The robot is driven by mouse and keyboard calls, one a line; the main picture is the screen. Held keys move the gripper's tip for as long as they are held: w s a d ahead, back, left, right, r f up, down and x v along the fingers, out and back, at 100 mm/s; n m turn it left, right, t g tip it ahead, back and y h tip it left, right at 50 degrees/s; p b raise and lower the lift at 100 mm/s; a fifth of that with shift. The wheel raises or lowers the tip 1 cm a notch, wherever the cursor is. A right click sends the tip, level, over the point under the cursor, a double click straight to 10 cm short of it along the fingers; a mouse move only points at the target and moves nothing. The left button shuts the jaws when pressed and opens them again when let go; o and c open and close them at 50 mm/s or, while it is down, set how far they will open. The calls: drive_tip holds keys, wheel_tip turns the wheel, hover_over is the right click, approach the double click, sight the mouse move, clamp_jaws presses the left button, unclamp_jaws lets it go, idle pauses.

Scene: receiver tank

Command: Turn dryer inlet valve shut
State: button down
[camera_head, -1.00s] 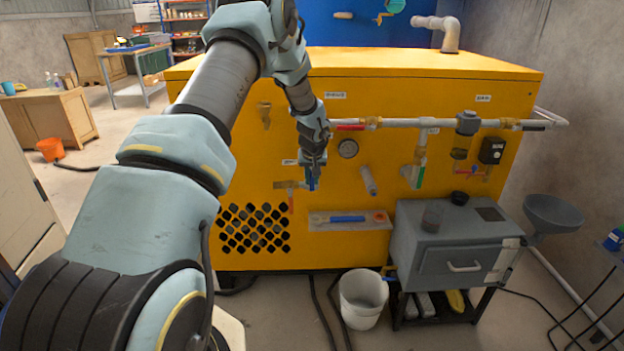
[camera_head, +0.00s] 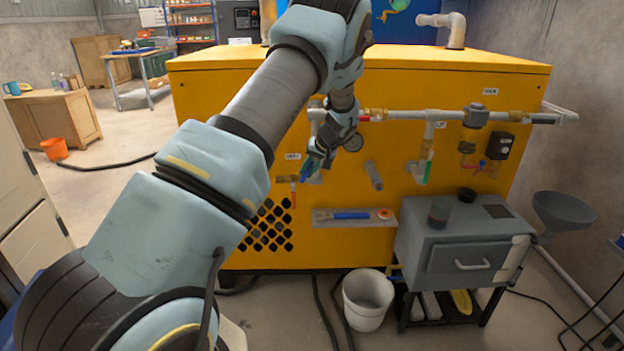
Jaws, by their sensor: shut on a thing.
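My gripper (camera_head: 313,165) is at the front of the yellow cabinet (camera_head: 230,130), at its left-centre, just left of the round gauge. It is shut on a small blue valve handle (camera_head: 306,172), which shows only in part at the fingertips. The handle looks tilted, and the valve body behind it is mostly hidden by my gripper. A brass fitting with a red lever (camera_head: 293,192) hanging down sits just left of and below the fingertips. The small white labels are too small to read, so I cannot confirm which valve is the dryer inlet.
A pale pipe (camera_head: 450,115) crosses the cabinet front, with a green-handled valve (camera_head: 426,172) below it. The gauge (camera_head: 354,142) and a grey stub (camera_head: 374,175) are close right of my gripper. A ledge (camera_head: 325,218), grey box (camera_head: 465,250) and white bucket (camera_head: 367,300) are lower.

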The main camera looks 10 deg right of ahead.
drive_tip(key=y+b, duration=0.1)
drive_tip(key=a+t+y+b, duration=0.1)
drive_tip(key=y, duration=0.1)
drive_tip(key=shift+w+a+r+m, duration=0.15)
drive_tip(key=shift+a+r+m, duration=0.05)
drive_tip(key=shift+r+m, duration=0.2)
drive_tip(key=y+b, duration=0.1)
drive_tip(key=a+r+m+t+y, duration=0.1)
drive_tip(key=y, duration=0.1)
drive_tip(key=shift+w+r+y+b, duration=0.1)
drive_tip(key=shift+r+y+b, duration=0.05)
drive_tip(key=shift+y+b, duration=0.2)
drive_tip(key=shift+a+r+m+t+y+b, duration=0.35)
drive_tip(key=shift+r+t+y+b, duration=0.35)
drive_tip(key=shift+y, duration=0.45)
drive_tip(key=shift+a+r+m+t+y+b, duration=0.1)
drive_tip(key=shift+r+m+t+y+b, duration=0.4)
drive_tip(key=shift+r+y+b, duration=0.45)
drive_tip(key=shift+y, duration=0.25)
drive_tip(key=c, duration=0.8)
unclamp_jaws()
drive_tip(key=v, duration=1)
drive_tip(key=shift+d+f, duration=0.1)
drive_tip(key=shift+d, duration=0.2)
